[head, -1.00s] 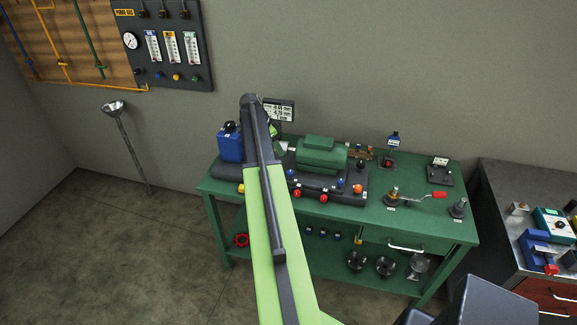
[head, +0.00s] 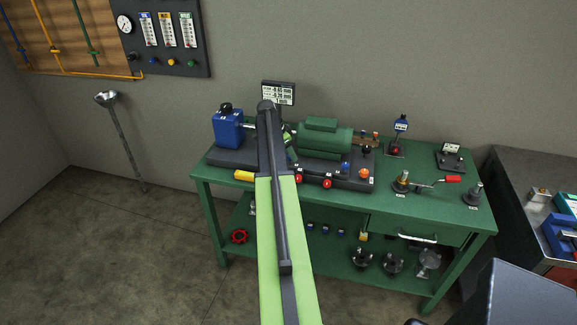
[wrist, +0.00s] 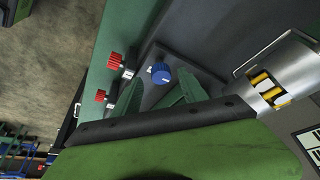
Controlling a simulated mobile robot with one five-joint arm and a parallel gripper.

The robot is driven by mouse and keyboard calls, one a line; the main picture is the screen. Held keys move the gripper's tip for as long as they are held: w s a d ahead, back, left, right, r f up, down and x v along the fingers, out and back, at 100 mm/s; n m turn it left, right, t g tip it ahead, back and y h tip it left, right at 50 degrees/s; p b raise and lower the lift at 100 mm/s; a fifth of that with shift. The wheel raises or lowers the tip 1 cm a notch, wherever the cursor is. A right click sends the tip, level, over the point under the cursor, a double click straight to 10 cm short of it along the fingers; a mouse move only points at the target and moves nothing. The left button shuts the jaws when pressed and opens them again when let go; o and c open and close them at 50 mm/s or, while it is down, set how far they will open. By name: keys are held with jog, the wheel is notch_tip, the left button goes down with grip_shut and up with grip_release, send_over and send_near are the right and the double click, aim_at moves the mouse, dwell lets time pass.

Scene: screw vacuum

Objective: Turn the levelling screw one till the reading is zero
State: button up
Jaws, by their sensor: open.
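The display (head: 278,94) on the wall side of the green bench shows two readings that look like negative millimetre values; the digits are small. In the head view, red knobs (head: 327,183) sit along the front of the dark machine base, with a blue knob (head: 345,167) and an orange one (head: 364,172) further right. In the wrist view, a blue knob (wrist: 160,73) on a dark plate lies between the green fingers of my open gripper (wrist: 159,82). Two red knobs (wrist: 116,61) stand left of it. I cannot tell which knob is screw one, nor whether the fingers touch the blue knob.
A green motor (head: 325,140) and a blue box (head: 228,128) stand on the base. A crank with red handle (head: 452,179) is on the right of the bench top. A grey table (head: 515,170) stands further right. In the wrist view a metal cylinder (wrist: 290,62) is close on the right.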

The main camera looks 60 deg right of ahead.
jog(key=shift+d+f, duration=0.15)
jog(key=shift+f, duration=0.45)
jog(key=shift+r, duration=0.15)
